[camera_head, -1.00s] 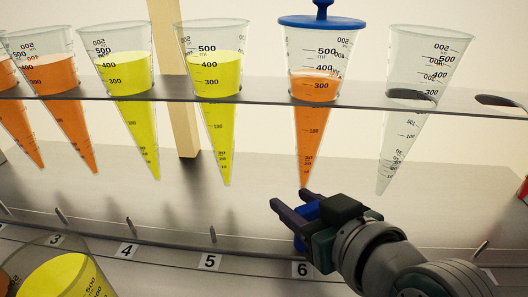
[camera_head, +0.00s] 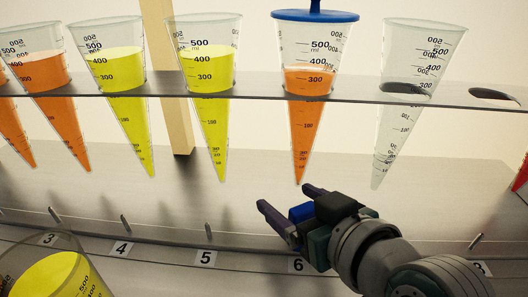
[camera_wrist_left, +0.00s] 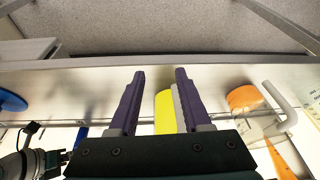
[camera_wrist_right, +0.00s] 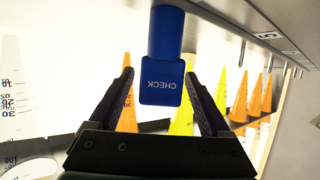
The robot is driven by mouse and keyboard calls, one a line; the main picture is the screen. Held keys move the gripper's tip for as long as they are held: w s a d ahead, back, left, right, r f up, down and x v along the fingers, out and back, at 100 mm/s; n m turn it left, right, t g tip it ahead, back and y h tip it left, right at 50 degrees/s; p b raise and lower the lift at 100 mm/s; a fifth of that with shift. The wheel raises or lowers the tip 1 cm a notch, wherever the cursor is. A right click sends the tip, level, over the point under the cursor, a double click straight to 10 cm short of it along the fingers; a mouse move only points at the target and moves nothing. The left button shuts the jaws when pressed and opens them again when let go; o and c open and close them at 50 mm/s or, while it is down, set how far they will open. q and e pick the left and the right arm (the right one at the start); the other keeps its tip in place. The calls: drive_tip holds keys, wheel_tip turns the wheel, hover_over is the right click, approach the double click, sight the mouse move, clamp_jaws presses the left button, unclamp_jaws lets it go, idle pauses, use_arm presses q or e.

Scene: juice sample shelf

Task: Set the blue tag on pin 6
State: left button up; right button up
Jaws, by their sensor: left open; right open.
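The blue tag (camera_wrist_right: 162,80), marked CHECK, sits between the two fingers of my right gripper (camera_wrist_right: 160,72) in the right wrist view, with a gap to each finger. In the head view my right gripper (camera_head: 285,196) is open just above label 6 (camera_head: 297,264), with the blue tag (camera_head: 301,212) partly showing between its fingers. Pin 6 is hidden behind the gripper and tag, so I cannot tell whether the tag is on it. My left gripper (camera_wrist_left: 160,72) is open and empty in the left wrist view.
Pin 5 (camera_head: 208,230) and label 5 (camera_head: 205,259) are left of my right gripper. Above it, an orange-filled cone (camera_head: 304,120) with a blue lid (camera_head: 315,15) hangs in the shelf (camera_head: 260,93). A yellow-filled cone (camera_head: 60,275) stands at the front left.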

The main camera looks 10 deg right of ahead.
drive_tip(key=p+v, duration=0.3)
drive_tip(key=v, duration=0.6)
drive_tip(key=shift+s+r, duration=0.15)
drive_tip(key=shift+s, duration=0.05)
drive_tip(key=s+d+r+g+h+p, duration=0.1)
drive_tip(key=s+d+r+g+p, duration=0.15)
drive_tip(key=s+r+p, duration=0.4)
drive_tip(key=s+d+r+g+h+p, duration=0.1)
drive_tip(key=s+r+g+p, duration=0.25)
drive_tip(key=r+p, duration=0.65)
drive_tip(key=s+d+r+g+h+p, duration=0.1)
drive_tip(key=s+d+r+g+p, duration=0.15)
drive_tip(key=s+r+p, duration=0.4)
wheel_tip(320, 180, up, 36)
drive_tip(key=w+p, duration=0.2)
drive_tip(key=p, duration=3.3)
drive_tip(key=shift+a+m+g, duration=0.2)
drive_tip(key=shift+m+g, duration=0.2)
drive_tip(key=shift+g, duration=0.05)
drive_tip(key=shift+f, duration=0.1)
